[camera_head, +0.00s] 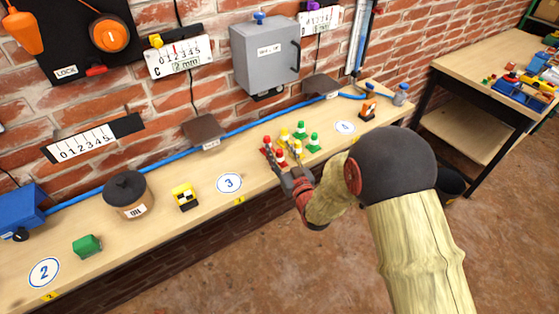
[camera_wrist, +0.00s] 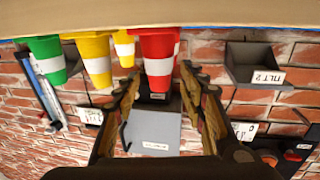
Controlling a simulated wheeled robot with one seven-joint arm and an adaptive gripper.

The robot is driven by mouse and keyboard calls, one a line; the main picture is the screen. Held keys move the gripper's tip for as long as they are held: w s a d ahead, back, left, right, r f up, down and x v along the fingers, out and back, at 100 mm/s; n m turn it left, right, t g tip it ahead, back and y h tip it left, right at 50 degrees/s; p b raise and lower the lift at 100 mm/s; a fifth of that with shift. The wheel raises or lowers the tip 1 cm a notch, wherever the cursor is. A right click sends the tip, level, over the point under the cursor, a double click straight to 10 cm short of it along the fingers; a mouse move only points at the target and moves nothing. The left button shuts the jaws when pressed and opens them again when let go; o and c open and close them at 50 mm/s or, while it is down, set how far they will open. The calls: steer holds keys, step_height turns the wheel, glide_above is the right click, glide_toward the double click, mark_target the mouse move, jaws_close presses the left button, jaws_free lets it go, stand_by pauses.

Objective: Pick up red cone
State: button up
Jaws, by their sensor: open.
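Red cones with white bands (camera_head: 267,145) stand at the left of a small cone group on the workbench. In the wrist view, which is upside down, one red cone (camera_wrist: 158,48) is ahead of my gripper (camera_wrist: 161,73), with its lower-pictured end near the gap between the fingertips. My gripper (camera_head: 284,171) is open, with nothing visibly clamped. In the head view it is at the front of the group and partly covers the cones. Yellow cones (camera_wrist: 93,55) and a green cone (camera_wrist: 46,58) stand beside the red one. Contact between fingers and cone cannot be told.
Yellow (camera_head: 284,135) and green cones (camera_head: 314,143) stand close together. A blue hose (camera_head: 255,126) runs along the bench's back. A grey box (camera_head: 264,55) hangs on the brick wall. An oil pot (camera_head: 127,196) and yellow block (camera_head: 185,196) stand left.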

steer(key=shift+c, duration=0.9)
jaws_close()
